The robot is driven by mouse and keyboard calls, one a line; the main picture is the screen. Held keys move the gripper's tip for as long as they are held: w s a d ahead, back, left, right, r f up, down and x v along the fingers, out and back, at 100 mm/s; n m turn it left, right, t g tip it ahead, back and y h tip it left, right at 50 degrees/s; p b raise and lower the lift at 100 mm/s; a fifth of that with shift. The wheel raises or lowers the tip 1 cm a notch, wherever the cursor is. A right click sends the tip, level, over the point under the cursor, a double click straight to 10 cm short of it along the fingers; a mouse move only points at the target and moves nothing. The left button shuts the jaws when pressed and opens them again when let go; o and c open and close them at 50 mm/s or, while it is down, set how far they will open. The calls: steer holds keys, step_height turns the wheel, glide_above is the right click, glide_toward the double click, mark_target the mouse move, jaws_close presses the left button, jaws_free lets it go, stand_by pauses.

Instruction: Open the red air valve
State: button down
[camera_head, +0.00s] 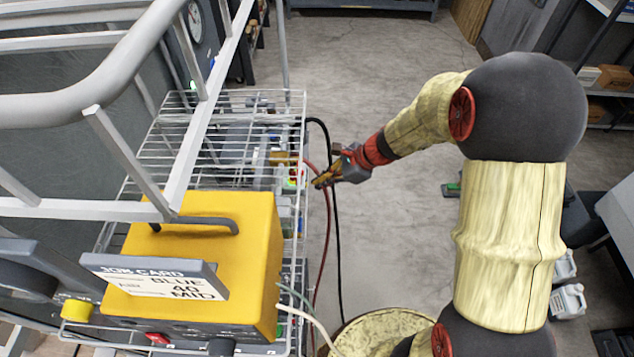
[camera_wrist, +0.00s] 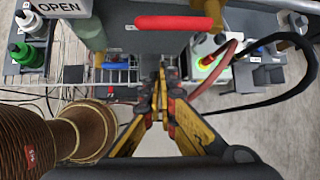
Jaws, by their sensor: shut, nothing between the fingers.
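A red bar-shaped handle (camera_wrist: 178,23), which looks like the red air valve's lever, lies crosswise near the top of the wrist view. It sits beyond my fingertips, apart from them. A brass-coloured part shows at the picture's top edge beside it. My gripper (camera_wrist: 163,78) has its yellow and black fingers closed together with nothing between them. In the head view my gripper (camera_head: 322,181) reaches left to the right side of a wire rack. The red handle cannot be clearly told there. A sign reading OPEN (camera_wrist: 52,6) shows at the top left of the wrist view.
A blue handle (camera_wrist: 116,66) lies left of my fingers. A dark red hose (camera_wrist: 215,67) and a black hose (camera_wrist: 270,108) curve at the right. The wire rack (camera_head: 225,96) and yellow control box (camera_head: 205,253) stand at left in the head view.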

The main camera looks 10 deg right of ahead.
steer(key=w+v, duration=0.2)
steer(key=v, duration=0.7)
steer(key=s+d+f+m+y+b, duration=0.2)
steer(key=d+f, duration=0.2)
steer(key=f, duration=0.4)
steer(key=w+a+r+n+y+p, duration=0.1)
steer(key=w+a+y, duration=0.1)
steer(key=a, duration=1)
steer(key=shift+w+a+n+y+p, duration=0.2)
steer(key=shift+w+n+y+p, duration=0.1)
steer(key=shift+w+n+p, duration=0.1)
steer(key=shift+s, duration=0.1)
